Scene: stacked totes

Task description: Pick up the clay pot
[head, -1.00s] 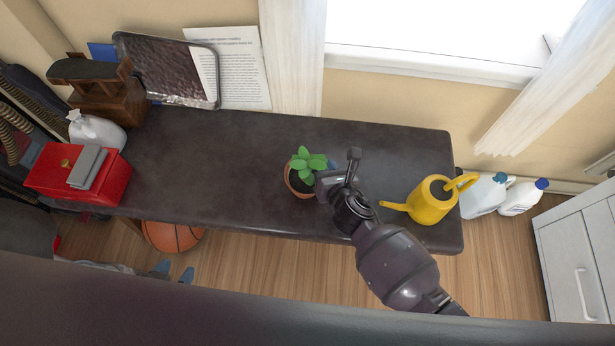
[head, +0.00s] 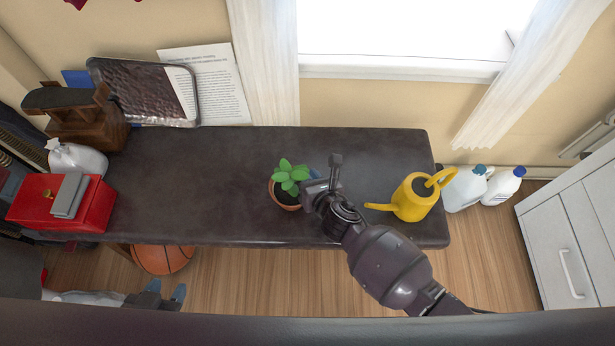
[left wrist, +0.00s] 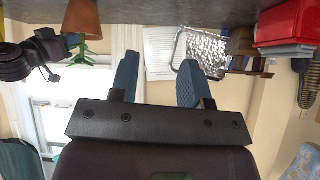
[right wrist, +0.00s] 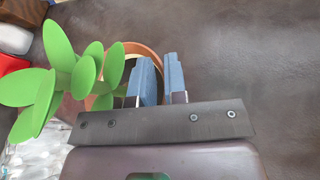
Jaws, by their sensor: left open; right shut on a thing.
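The clay pot (head: 287,207) holds a green leafy plant (head: 289,175) and stands upright on the dark bench. Its rim also shows in the right wrist view (right wrist: 140,48), partly behind leaves and fingers. My right gripper (head: 308,178) is at the pot's right side, with its blue fingers (right wrist: 161,75) shut on the rim. In the head view its wrist hides most of the fingers. My left gripper (head: 166,292) is at the lower left, in front of the bench, open and empty. In the left wrist view, the pot (left wrist: 82,18) shows upside down at upper left, away from its open fingers (left wrist: 157,82).
A yellow watering can (head: 412,198) stands right of my right wrist. A red box (head: 90,210), a white jug and a leaning metal tray (head: 150,92) are at the left. The middle of the bench (head: 210,180) is clear. A basketball (head: 163,258) lies below.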

